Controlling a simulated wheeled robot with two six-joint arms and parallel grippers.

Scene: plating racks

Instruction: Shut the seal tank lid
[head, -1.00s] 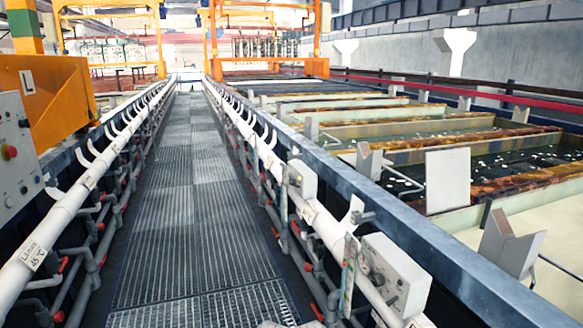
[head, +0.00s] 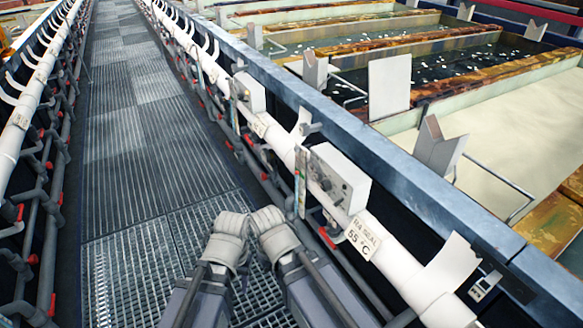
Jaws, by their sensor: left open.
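A label reading R4 SEAL 55 °C (head: 363,238) sits on the white pipe along the near tank wall. Beyond that wall is a tank with a pale cream surface (head: 515,130); I cannot tell whether this surface is liquid or a lid. An upright grey plate (head: 389,86) stands at its far left corner; whether it is a lid is unclear. My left gripper (head: 231,236) is low in the middle, over the walkway, open and apart from the tank. My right gripper (head: 272,226) is close beside it; its fingers cannot be made out.
A blue-grey wall rim (head: 345,133) runs between the walkway and the tanks. A grey control box (head: 337,178) and V-shaped supports (head: 438,147) stick out along it. The grated walkway (head: 150,160) is clear ahead. A white pipe (head: 30,110) lines the left side.

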